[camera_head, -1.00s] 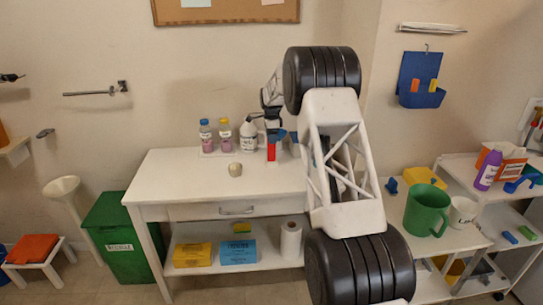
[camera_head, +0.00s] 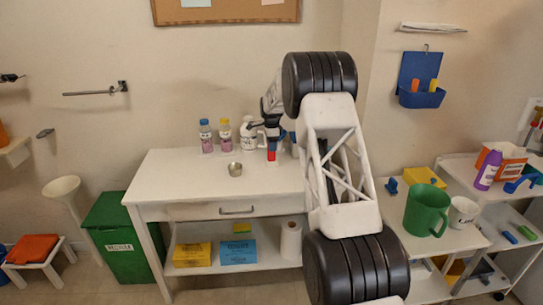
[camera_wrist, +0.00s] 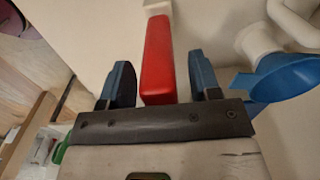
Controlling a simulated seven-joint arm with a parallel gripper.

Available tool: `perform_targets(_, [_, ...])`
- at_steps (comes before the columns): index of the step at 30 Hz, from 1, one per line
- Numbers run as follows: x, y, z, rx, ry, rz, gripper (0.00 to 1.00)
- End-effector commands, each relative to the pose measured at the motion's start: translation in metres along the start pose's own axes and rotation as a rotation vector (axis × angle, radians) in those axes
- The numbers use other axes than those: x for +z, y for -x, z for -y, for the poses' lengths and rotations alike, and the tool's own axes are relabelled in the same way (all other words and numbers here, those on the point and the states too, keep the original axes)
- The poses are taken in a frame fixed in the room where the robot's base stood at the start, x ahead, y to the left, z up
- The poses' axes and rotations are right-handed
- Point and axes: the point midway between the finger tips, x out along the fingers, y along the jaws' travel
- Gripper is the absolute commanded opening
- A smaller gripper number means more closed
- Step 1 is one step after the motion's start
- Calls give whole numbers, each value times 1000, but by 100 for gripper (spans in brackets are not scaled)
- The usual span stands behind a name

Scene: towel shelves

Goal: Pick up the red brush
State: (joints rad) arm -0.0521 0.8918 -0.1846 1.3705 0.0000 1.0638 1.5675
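The red brush (camera_wrist: 157,60) stands out in the middle of the wrist view as a long red block with a pale part at its far end. In the head view a small red piece of it (camera_head: 271,156) shows at the back of the white table, below my gripper (camera_head: 272,135). In the wrist view, the two blue fingers of my gripper (camera_wrist: 159,72) are spread on either side of the red block, with a gap on each side. The gripper is open and holds nothing. The rest of the brush is hidden in the head view.
A white bottle (camera_head: 249,134) stands just left of my gripper, with two capped bottles (camera_head: 206,137) (camera_head: 225,135) further left. A blue funnel-like thing (camera_wrist: 288,76) is close to the right finger. The table's left part is clear.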

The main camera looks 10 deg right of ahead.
Motion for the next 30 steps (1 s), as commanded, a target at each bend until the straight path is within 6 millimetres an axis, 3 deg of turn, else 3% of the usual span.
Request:
perform_targets(1, [0, 0, 0, 0, 0, 0, 49])
perform_targets(9, [0, 0, 0, 0, 0, 0, 8])
perform_targets(10, [0, 0, 0, 0, 0, 0, 6])
perform_targets(22, [0, 4, 0, -1, 0, 0, 6])
perform_targets(30, [0, 22, 0, -1, 0, 0, 6])
